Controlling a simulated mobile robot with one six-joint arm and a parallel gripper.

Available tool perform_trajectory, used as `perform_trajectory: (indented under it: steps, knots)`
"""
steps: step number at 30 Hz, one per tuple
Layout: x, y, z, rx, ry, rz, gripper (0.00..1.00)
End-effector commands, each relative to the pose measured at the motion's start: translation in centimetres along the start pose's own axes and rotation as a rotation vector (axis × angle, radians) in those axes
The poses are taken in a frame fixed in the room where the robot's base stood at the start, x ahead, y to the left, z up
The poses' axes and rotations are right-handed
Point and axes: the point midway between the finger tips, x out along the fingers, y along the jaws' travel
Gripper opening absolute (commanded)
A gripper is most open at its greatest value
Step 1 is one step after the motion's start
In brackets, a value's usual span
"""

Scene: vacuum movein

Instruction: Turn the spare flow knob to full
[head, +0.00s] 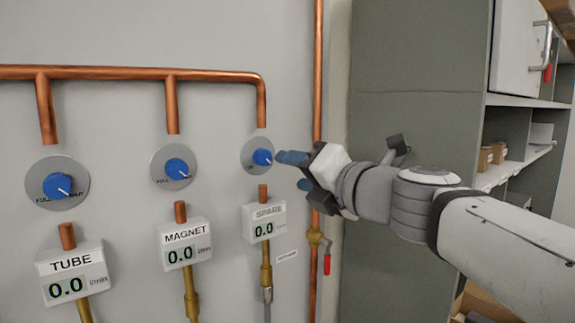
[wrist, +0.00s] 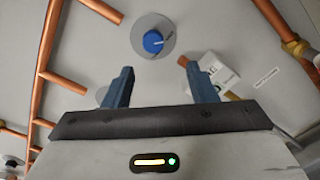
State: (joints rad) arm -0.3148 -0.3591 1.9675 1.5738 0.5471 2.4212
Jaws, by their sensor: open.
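The spare flow knob (head: 262,157) is a small blue knob with a white pointer line on a round grey plate, above the meter box labelled SPARE (head: 264,222), which reads 0.0. In the head view its pointer aims to the lower right. The knob also shows in the wrist view (wrist: 153,41), beyond the fingertips and between them, slightly left of centre. My gripper (head: 291,171) is open and empty, just right of the knob in the head view. It appears apart from the knob. Its two blue fingers also show in the wrist view (wrist: 162,82).
The magnet knob (head: 177,169) and tube knob (head: 57,186) are to the left, with meters reading 0.0. A vertical copper pipe (head: 317,75) runs just right of the spare knob, with a red-handled valve (head: 326,262) lower down. A grey cabinet (head: 415,80) and shelves stand right.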

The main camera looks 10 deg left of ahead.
Motion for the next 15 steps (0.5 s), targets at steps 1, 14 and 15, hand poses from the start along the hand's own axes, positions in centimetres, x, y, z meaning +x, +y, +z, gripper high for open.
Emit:
perform_trajectory:
  steps: [1, 14, 15]
  knots:
    - [0.2, 0.3, 0.2, 0.048, -0.009, 0.012, 0.52]
    - [5.7, 0.9, 0.6, 0.113, -0.017, 0.024, 0.52]
    - [6.2, 0.9, 0.6, 0.111, -0.017, 0.025, 0.52]
